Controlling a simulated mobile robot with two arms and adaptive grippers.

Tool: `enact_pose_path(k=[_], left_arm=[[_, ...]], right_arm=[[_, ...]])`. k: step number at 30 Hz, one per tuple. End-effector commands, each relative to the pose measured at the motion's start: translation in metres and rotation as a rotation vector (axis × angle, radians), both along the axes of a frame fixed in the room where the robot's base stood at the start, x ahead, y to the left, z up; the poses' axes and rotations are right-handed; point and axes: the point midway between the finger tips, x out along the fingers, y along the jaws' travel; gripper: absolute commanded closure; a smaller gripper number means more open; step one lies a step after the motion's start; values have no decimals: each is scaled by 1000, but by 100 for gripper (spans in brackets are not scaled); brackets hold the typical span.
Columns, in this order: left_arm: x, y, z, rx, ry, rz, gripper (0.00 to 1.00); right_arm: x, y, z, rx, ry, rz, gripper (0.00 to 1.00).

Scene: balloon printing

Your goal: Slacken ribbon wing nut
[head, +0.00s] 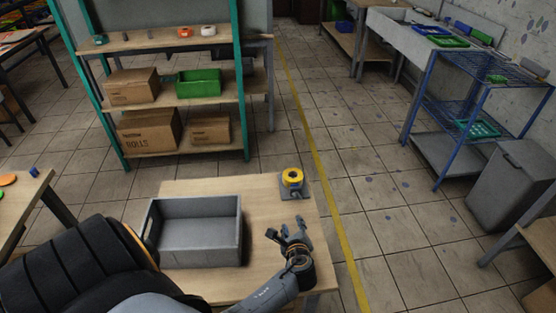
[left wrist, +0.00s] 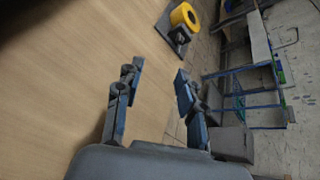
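A yellow ribbon roll (head: 292,177) sits on a grey stand (head: 308,190) near the far right corner of the wooden table. In the left wrist view, the yellow roll (left wrist: 184,15) and its dark stand (left wrist: 180,40) show at the top, beyond the fingers. The wing nut is too small to make out for sure. My left gripper (head: 286,228) is over the table's right part, on the near side of the stand and apart from it. In the left wrist view my left gripper (left wrist: 160,68) is open, with nothing between its fingers. My right gripper is not in view.
An empty grey bin (head: 195,256) stands on the table (head: 262,190), left of my left gripper. The tabletop between bin and stand is clear. A shelf with boxes (head: 150,131) stands behind; a blue rack (head: 430,110) is at right.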

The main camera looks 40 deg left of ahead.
Motion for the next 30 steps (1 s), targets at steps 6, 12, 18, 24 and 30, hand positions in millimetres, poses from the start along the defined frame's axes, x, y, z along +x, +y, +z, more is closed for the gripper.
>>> enact_pose_path(k=[6,12,18,24,30], left_arm=[[-39,-4,-9,-282,-101,193,61],[-77,-16,-15,-558,-180,393,61],[-109,-35,-17,-796,-229,580,61],[-132,-51,-17,-946,-246,710,61],[-140,-58,-16,-1003,-250,763,61]], right_arm=[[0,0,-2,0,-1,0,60],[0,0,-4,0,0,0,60],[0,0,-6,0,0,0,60],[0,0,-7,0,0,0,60],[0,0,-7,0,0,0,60]])
